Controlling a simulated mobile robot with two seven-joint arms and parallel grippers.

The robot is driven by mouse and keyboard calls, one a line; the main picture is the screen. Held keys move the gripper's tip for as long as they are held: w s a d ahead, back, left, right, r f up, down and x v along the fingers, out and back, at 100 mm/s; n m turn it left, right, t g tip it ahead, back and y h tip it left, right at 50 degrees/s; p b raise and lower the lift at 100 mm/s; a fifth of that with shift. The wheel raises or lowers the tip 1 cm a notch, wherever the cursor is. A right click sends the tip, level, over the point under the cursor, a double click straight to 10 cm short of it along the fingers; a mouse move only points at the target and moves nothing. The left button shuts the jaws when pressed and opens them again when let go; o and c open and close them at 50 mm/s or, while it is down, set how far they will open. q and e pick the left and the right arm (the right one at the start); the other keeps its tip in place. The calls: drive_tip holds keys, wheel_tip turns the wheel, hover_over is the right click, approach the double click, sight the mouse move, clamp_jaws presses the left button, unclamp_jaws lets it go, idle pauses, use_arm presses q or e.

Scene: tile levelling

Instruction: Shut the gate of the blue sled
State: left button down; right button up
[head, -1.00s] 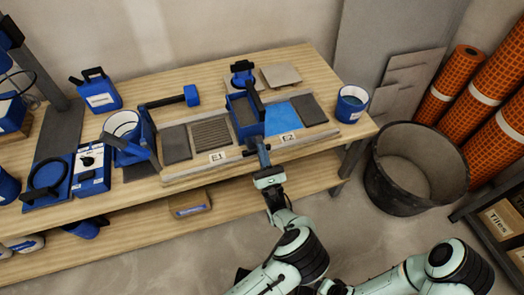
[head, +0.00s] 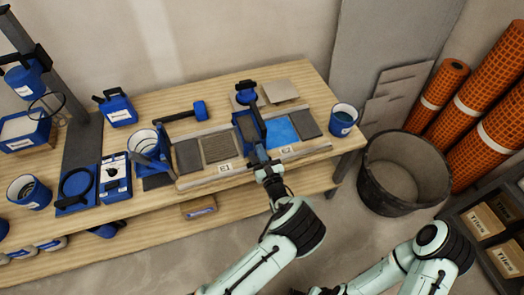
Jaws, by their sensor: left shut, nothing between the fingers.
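The blue sled (head: 240,120) sits on the bench's tile board, between the grey tiles at E1 and the blue patch at E2. It is a blue frame around a dark grey inside. An upright blue and dark piece (head: 259,124) stands at its right side; I cannot tell surely whether this is the gate or how far it is open. My left gripper (head: 261,155) is shut and empty at the sled's near end, at the board's front rail. I cannot tell whether it touches the sled. My right gripper is not in view; only my right arm shows at lower right.
A blue-handled tool (head: 246,92) and a loose tile (head: 280,90) lie behind the sled. A blue tub (head: 343,120) stands at the bench's right end. A blue bucket (head: 145,145) stands left of the board. A black bin (head: 405,172) is on the floor at right.

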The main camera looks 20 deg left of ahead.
use_arm(q)
drive_tip(key=shift+w+a+r, duration=0.15)
drive_tip(key=shift+w+r, duration=0.1)
drive_tip(key=shift+r, duration=0.05)
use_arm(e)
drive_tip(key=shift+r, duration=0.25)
